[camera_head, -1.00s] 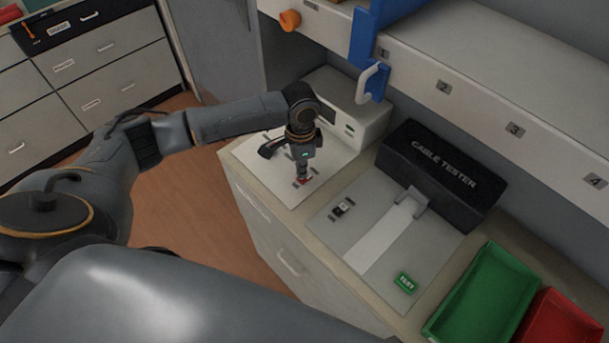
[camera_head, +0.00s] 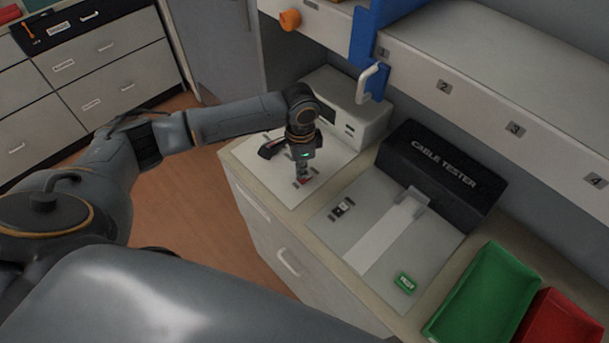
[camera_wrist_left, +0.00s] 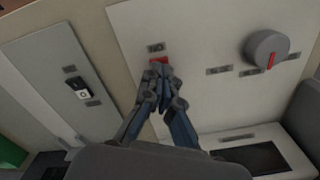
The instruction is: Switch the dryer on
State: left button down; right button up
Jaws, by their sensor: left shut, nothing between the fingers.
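The dryer is a white box (camera_head: 355,117) at the back with a flat pale control panel (camera_head: 262,177) before it. A small red switch (camera_wrist_left: 158,60) sits on that panel beneath a small label in the wrist view; in the head view only a bit of red (camera_head: 305,181) shows at my fingertips. A grey knob with a red mark (camera_wrist_left: 267,52) is beside it on the panel. My left gripper (camera_head: 302,178) points down at the switch, shut and empty. Its fingertips (camera_wrist_left: 160,73) overlap the switch's edge; whether they touch it I cannot tell. My right gripper is out of view.
A black cable tester (camera_head: 440,175) stands to the right, with a black and white switch (camera_head: 343,207) and a green test button (camera_head: 404,283) on its plate. Green (camera_head: 483,298) and red (camera_head: 560,322) trays lie further right. A shelf with a blue bracket (camera_head: 365,50) overhangs the back.

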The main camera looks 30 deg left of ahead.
pick_arm(q)
jog(key=shift+f+b, duration=0.3)
jog(key=shift+f, duration=0.7)
jog(key=shift+s+r, duration=0.1)
dwell(0.3)
jog(key=shift+r+p, duration=0.7)
jog(key=shift+p, duration=0.3)
notch_tip(320, 180, up, 6)
jog(key=p, duration=0.6)
jog(key=shift+f, duration=0.2)
jog(key=shift+f, duration=0.1)
